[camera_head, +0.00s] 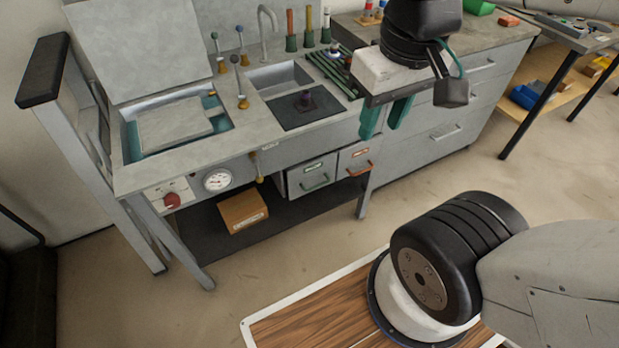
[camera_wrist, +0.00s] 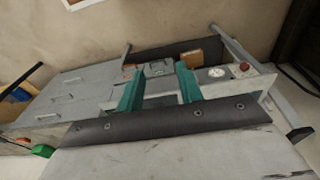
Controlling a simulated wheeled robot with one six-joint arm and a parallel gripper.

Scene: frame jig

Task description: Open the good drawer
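Two small grey drawers sit under the bench top in the head view. The left drawer (camera_head: 311,177) has a green label and a green handle (camera_head: 314,184). The right drawer (camera_head: 355,157) has an orange-red label and handle. The label text is too small to read; the green one seems to be the good drawer. Both look shut. My gripper (camera_head: 381,131) is open and empty, with teal fingers apart, above and to the right of the drawers. In the wrist view, the green-handled drawer (camera_wrist: 157,69) shows beyond the gap between my fingers (camera_wrist: 160,88).
The bench has a sink (camera_head: 279,77), a gauge (camera_head: 217,180) and a red knob (camera_head: 172,201) on its front. A cardboard box (camera_head: 243,211) lies on the lower shelf. A grey cabinet (camera_head: 437,130) stands to the right. Open floor lies before the drawers.

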